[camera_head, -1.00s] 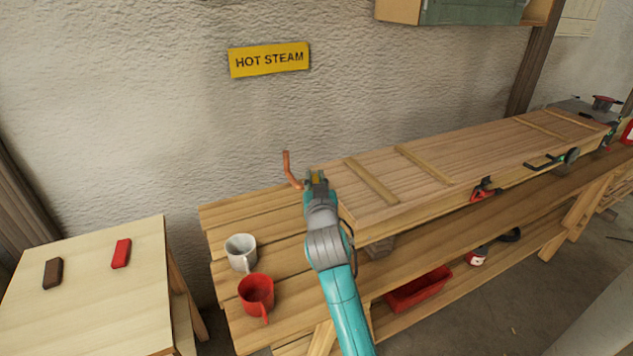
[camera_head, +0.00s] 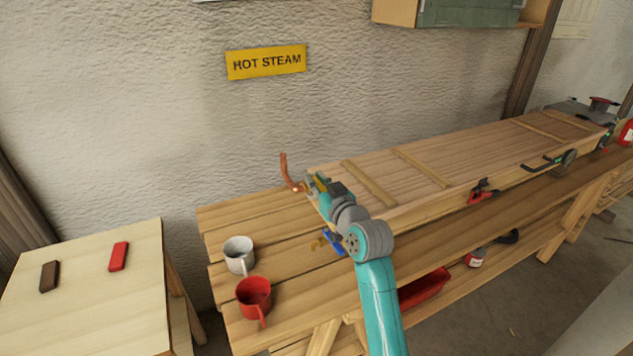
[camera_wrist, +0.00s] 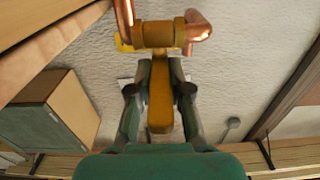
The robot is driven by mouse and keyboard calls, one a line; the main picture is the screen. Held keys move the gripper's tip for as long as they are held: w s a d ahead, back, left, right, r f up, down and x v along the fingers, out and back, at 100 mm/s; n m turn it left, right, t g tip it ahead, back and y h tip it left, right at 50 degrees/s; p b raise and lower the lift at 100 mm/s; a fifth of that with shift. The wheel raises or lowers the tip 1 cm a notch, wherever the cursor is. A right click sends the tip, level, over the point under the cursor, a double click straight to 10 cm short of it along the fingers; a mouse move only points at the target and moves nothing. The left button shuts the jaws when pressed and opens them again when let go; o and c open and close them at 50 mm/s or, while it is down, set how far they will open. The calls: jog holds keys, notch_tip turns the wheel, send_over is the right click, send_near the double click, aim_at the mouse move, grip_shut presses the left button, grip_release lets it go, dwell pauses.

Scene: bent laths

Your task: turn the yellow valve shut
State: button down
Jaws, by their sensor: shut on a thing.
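The yellow valve lever (camera_wrist: 160,95) stands between the fingers of my gripper (camera_wrist: 159,88) in the wrist view, and the fingers are shut on it. The lever runs from a brass valve body (camera_wrist: 158,35) joined to copper pipe (camera_wrist: 196,26). In the head view my gripper (camera_head: 316,184) is at the back left of the bench, just right of the bent copper pipe (camera_head: 285,168). The valve is mostly hidden by my gripper there, so its exact angle is hard to tell.
A white mug (camera_head: 238,255) and a red mug (camera_head: 253,297) stand on the bench's left end. A small blue item (camera_head: 333,241) lies close to my arm. A yellow HOT STEAM sign (camera_head: 266,62) hangs on the wall. A side table (camera_head: 90,290) stands left.

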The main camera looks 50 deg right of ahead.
dwell(0.3)
jog(key=c, duration=1.1)
grip_release()
jog(key=shift+f, duration=0.1)
jog(key=v, duration=1.2)
jog(key=shift+w, duration=0.1)
